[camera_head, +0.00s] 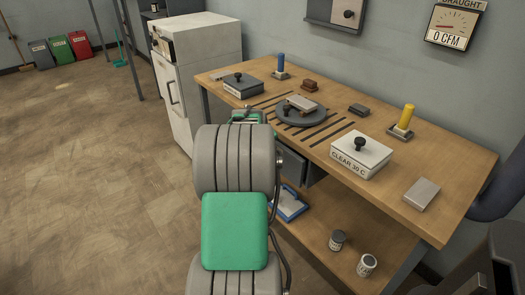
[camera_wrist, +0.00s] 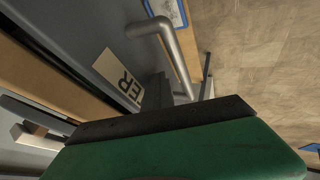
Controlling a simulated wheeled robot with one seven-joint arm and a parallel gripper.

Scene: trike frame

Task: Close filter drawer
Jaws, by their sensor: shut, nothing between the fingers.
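The filter drawer (camera_head: 290,164) is a dark grey box under the worktop, partly hidden behind my arm in the head view. In the wrist view its grey front (camera_wrist: 85,25) fills the upper left. A pale label (camera_wrist: 120,78) ending in "ER" and a metal bar handle (camera_wrist: 176,55) are on it. My gripper (camera_wrist: 187,88) is shut and empty, close to the drawer front beside the handle. I cannot tell whether it touches. In the head view my arm hides its fingers. How far the drawer stands out is unclear.
The wooden workbench (camera_head: 455,215) carries a round plate (camera_head: 301,117), a box marked "CLEAR 30 C" (camera_head: 361,155) and small blocks. A blue-framed item (camera_head: 290,204) and two cans lie on the lower shelf (camera_head: 335,245). A white cabinet (camera_head: 184,110) stands left; floor left is open.

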